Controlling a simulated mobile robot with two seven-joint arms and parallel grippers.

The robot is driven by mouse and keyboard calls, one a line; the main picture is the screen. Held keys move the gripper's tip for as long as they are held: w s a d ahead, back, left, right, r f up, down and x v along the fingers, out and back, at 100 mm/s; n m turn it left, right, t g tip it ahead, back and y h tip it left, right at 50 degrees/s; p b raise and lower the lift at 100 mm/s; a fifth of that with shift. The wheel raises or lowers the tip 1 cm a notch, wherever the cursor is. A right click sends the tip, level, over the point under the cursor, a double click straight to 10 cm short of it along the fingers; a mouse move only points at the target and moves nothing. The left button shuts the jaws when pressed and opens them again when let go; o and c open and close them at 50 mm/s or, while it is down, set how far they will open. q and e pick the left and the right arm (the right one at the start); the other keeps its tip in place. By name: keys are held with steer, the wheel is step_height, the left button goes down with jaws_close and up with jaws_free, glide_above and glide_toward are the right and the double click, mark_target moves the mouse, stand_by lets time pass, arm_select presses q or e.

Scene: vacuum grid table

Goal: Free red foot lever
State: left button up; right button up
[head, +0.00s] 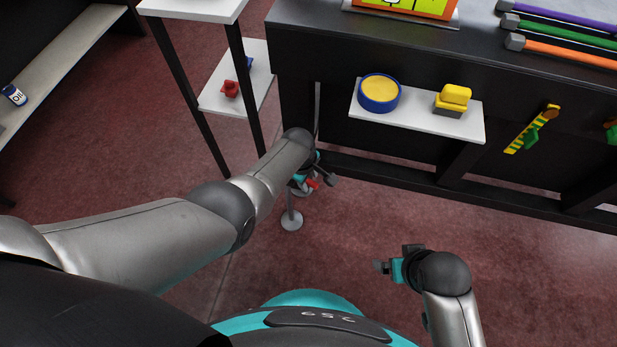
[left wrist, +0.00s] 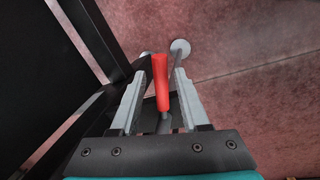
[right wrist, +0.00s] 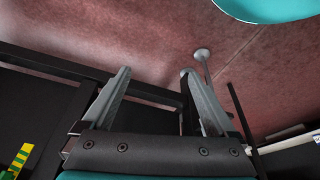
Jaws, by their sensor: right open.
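In the left wrist view the red lever (left wrist: 160,82) stands between the two fingers of my left gripper (left wrist: 162,66). A gap shows on each side of it, so the fingers are open around it and do not look closed on it. My right gripper (head: 384,267) is open and empty, low over the floor to the right. Its spread fingers (right wrist: 157,73) show in the right wrist view with nothing between them.
A grey post with a round foot (head: 291,222) stands on the floor just below my left gripper. The dark table (head: 300,70) and its lower rail lie behind. A white shelf (head: 425,118) holds a blue-yellow tin (head: 379,93). A white-shelved stand (head: 215,95) is at left.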

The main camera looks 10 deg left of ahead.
arm_select(q)
steer(key=shift+o, duration=0.3)
steer(key=shift+r, duration=0.15)
arm_select(e)
steer(key=shift+w+r, duration=0.15)
steer(key=shift+w, duration=0.1)
arm_select(q)
steer(key=r+p, duration=0.4)
steer(key=shift+s+a, duration=0.2)
steer(key=shift+s, duration=0.15)
step_height(320, 180, up, 6)
steer(key=p, duration=0.6)
glide_above(309, 181)
steer(key=s+a, duration=0.1)
steer(key=s, duration=0.1)
steer(key=shift+s+r+p, duration=0.2)
steer(key=shift+r+p, duration=0.25)
steer(key=shift+r, duration=0.3)
arm_select(e)
steer(key=s+d+f, duration=0.4)
steer(key=s+f, duration=0.3)
steer(key=s+d+f+g+h, duration=0.1)
steer(key=s+d+f, duration=0.3)
steer(key=s+f, duration=0.2)
steer(key=shift+s+f, duration=0.35)
steer(key=shift+f, duration=0.1)
